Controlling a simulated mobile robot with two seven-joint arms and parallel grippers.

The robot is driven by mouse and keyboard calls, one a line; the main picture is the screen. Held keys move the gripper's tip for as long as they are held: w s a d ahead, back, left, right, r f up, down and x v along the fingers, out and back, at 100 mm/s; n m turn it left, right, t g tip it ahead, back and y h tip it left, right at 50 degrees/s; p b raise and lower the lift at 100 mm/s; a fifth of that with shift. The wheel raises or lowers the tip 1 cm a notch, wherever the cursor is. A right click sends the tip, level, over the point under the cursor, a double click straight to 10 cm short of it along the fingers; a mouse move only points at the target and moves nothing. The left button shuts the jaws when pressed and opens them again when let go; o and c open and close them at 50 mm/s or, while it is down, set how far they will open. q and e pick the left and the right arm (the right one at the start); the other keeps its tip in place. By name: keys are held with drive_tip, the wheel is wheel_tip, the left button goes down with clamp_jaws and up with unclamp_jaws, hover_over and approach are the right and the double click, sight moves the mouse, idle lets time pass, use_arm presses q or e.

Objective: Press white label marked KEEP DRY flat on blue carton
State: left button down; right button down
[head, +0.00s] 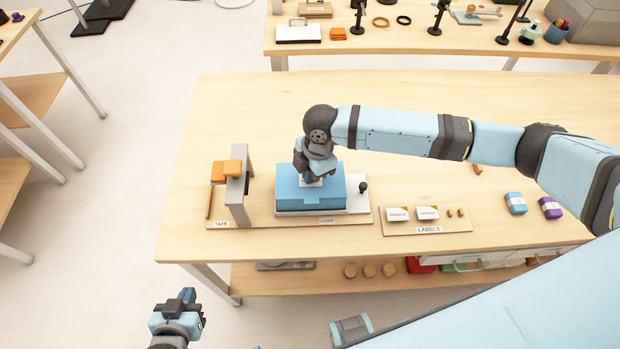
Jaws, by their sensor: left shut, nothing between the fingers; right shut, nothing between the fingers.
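The blue carton (310,202) sits on a white plate in the station marked LOAD, on the wooden table. A small white label (316,184) shows on the carton's top, partly hidden under my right gripper. Its print cannot be read. My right gripper (309,178) is shut and points down at the label, at or very close to its surface. Whether the label lies fully flat cannot be told. My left gripper (187,296) is shut and empty, low at the front left, off the table's front edge.
A grey upright stand (237,188) with orange blocks (226,169) is left of the carton. A small black knob (362,187) stands just right of it. The LABELS board (455,226) holds white cards (398,214). Blue (515,204) and purple (550,208) packs lie further right.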

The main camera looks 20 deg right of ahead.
drive_tip(key=shift+f+p, duration=0.15)
drive_tip(key=shift+p, duration=0.25)
idle(0.9)
wheel_tip(320, 180, up, 6)
drive_tip(key=p, duration=0.5)
drive_tip(key=shift+f, duration=0.25)
idle(0.4)
